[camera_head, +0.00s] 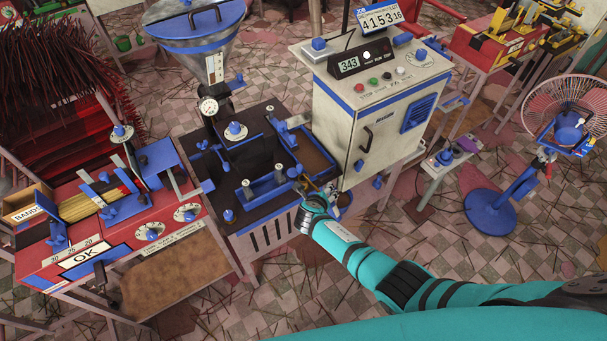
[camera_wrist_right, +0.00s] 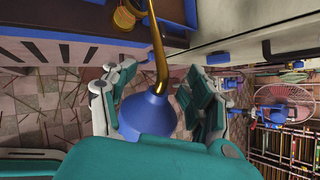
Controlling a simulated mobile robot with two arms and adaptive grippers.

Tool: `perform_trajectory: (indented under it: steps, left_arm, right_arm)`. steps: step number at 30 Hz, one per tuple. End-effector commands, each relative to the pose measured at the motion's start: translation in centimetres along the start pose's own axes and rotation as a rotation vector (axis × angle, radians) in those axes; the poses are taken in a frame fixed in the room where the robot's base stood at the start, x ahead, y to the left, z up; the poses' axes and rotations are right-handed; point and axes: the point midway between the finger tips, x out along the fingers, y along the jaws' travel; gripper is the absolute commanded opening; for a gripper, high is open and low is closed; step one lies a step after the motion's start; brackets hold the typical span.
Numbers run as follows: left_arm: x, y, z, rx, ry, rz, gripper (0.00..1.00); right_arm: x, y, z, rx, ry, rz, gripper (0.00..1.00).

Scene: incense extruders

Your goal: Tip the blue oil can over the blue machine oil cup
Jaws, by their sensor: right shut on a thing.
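The blue oil can (camera_wrist_right: 148,112) is between the fingers of my right gripper (camera_wrist_right: 160,105) in the right wrist view, its brass spout (camera_wrist_right: 157,45) pointing to the top of the picture. In the head view my right gripper (camera_head: 318,201) is at the front right corner of the blue-trimmed machine (camera_head: 270,205), and hides most of the can. A small round brass fitting (camera_wrist_right: 125,17), possibly the oil cup, sits on the machine edge just left of the spout. The spout tip is cut off by the frame. My left gripper is not in view.
A white cabinet (camera_head: 370,120) with buttons stands right behind the gripper. A red machine (camera_head: 130,225) with an OK plate is at left. A fan on a blue stand (camera_head: 490,210) is at right. Sticks litter the tiled floor.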

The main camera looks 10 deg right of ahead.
Motion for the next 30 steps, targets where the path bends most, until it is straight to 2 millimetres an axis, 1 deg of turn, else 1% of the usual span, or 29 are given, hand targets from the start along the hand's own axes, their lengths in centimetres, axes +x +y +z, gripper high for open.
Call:
perform_trajectory:
  steps: [1, 2, 8, 30]
  left_arm:
    - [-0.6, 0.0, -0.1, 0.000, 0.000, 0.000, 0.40]
    - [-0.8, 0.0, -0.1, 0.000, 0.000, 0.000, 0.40]
    - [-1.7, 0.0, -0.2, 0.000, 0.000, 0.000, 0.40]
    - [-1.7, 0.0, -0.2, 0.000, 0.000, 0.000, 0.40]
  right_arm:
    - [-0.3, -0.2, 0.6, -0.004, 0.007, 0.000, 0.01]
    - [-0.4, -0.2, 0.7, -0.008, 0.013, 0.001, 0.01]
    - [-0.6, -0.4, 0.8, -0.033, 0.052, 0.003, 0.01]
    - [-0.5, -0.3, 0.7, -0.038, 0.061, 0.003, 0.01]
